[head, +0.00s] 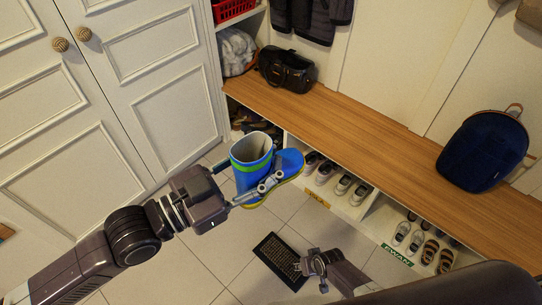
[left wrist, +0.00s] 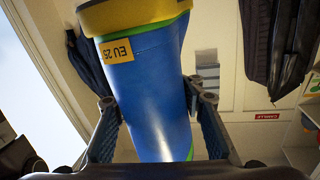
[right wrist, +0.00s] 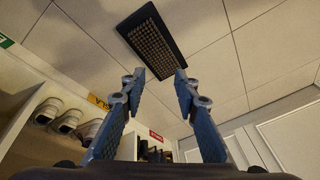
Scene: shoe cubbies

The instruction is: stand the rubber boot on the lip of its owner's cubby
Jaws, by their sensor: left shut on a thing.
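The rubber boot (head: 246,172) is blue with a green band and a yellow sole edge. My left gripper (head: 248,180) is shut on its shaft and holds it, opening up, in front of the bench. The left wrist view shows the boot (left wrist: 150,95) between the fingers, with an orange "EU 25" tag (left wrist: 117,50). The cubbies under the bench have a yellow label (head: 317,199), not clearly readable, and a green "EWAN" label (head: 397,255). A red label, seemingly "CAMILLE" (left wrist: 266,116), shows in the left wrist view. My right gripper (right wrist: 160,75) is open and empty.
The wooden bench top (head: 350,135) carries a black bag (head: 286,69) and a navy backpack (head: 484,150). Several shoes (head: 344,184) fill the labelled cubbies. A dark mat (head: 279,260) lies on the tiled floor. White cupboard doors (head: 120,80) stand at the left.

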